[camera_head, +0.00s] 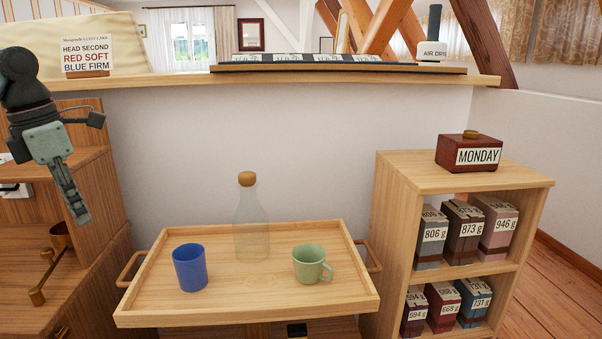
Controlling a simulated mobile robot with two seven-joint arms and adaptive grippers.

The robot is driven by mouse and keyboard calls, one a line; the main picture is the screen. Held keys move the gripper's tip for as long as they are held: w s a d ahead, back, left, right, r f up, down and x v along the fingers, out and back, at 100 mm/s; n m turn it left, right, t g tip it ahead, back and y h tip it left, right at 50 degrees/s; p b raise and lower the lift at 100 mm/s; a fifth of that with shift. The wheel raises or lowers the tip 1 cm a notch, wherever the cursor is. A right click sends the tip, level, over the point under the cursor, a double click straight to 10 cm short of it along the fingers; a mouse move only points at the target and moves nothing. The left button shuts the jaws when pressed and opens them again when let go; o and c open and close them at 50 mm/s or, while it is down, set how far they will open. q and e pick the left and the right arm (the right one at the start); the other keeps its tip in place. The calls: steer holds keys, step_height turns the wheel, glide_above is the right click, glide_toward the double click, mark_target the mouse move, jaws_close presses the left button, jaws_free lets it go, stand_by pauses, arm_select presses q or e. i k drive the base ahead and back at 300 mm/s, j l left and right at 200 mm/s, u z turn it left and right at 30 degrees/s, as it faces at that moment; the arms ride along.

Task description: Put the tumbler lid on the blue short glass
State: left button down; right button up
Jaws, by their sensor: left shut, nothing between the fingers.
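A blue short glass (189,269) stands upright on the left part of a wooden tray (255,306). Its top looks open, with no lid on it. I cannot make out a tumbler lid anywhere in the head view. My left gripper (82,216) hangs at the left, fingers pointing down, shut and empty. In the picture it is above and left of the tray, apart from the glass. My right gripper is not in view.
A clear bottle (251,222) with a brown stopper and a green mug (311,264) stand on the tray. A shelf unit (462,177) with labelled boxes is at right, a "MONDAY" box (470,154) on top. A ledge (300,79) runs behind; wooden cabinetry (85,262) is at left.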

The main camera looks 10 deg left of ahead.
mark_target(189, 255)
steer(key=k, duration=1.05)
